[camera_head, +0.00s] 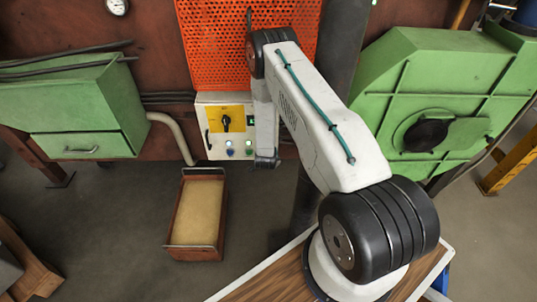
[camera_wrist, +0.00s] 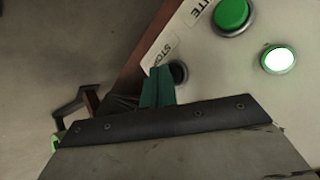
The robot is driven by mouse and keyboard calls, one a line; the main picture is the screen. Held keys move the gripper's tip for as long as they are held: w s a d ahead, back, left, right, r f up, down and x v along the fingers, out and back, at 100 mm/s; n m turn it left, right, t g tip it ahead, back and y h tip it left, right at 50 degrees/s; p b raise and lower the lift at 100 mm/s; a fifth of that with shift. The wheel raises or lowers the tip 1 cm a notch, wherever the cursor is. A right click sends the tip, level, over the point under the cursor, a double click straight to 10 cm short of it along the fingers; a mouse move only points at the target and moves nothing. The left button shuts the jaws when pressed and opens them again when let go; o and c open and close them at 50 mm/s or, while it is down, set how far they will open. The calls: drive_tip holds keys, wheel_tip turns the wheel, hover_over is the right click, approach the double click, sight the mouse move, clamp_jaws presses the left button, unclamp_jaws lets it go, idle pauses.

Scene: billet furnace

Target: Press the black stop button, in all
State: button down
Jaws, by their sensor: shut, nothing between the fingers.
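The black stop button (camera_wrist: 180,72) shows in the wrist view as a dark round button in a ring on the pale panel, beside a label (camera_wrist: 160,50) reading "STO…". Its left part is hidden behind the fingertips. My gripper (camera_wrist: 158,87) has teal fingers, shut together and empty, with the tips just left of the button's centre. I cannot tell whether they touch it. In the head view the control box (camera_head: 202,138) stands on the back wall. My wrist hangs at its right side; I cannot make out the fingers or the black button there.
A green button (camera_wrist: 232,14) and a lit white button (camera_wrist: 278,60) sit right of the black one. The box also carries a black rotary switch (camera_head: 225,122) on yellow. A sand-filled bin (camera_head: 178,252) stands on the floor below.

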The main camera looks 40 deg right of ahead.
drive_tip(key=shift+w+d, duration=0.1)
drive_tip(key=shift+w, duration=0.05)
idle(0.3)
drive_tip(key=shift+s+a, duration=0.45)
drive_tip(key=shift+s, duration=0.25)
drive_tip(key=shift+s+a, duration=0.7)
drive_tip(key=shift+s, duration=0.35)
drive_tip(key=shift+s+a, duration=0.7)
drive_tip(key=shift+s, duration=0.3)
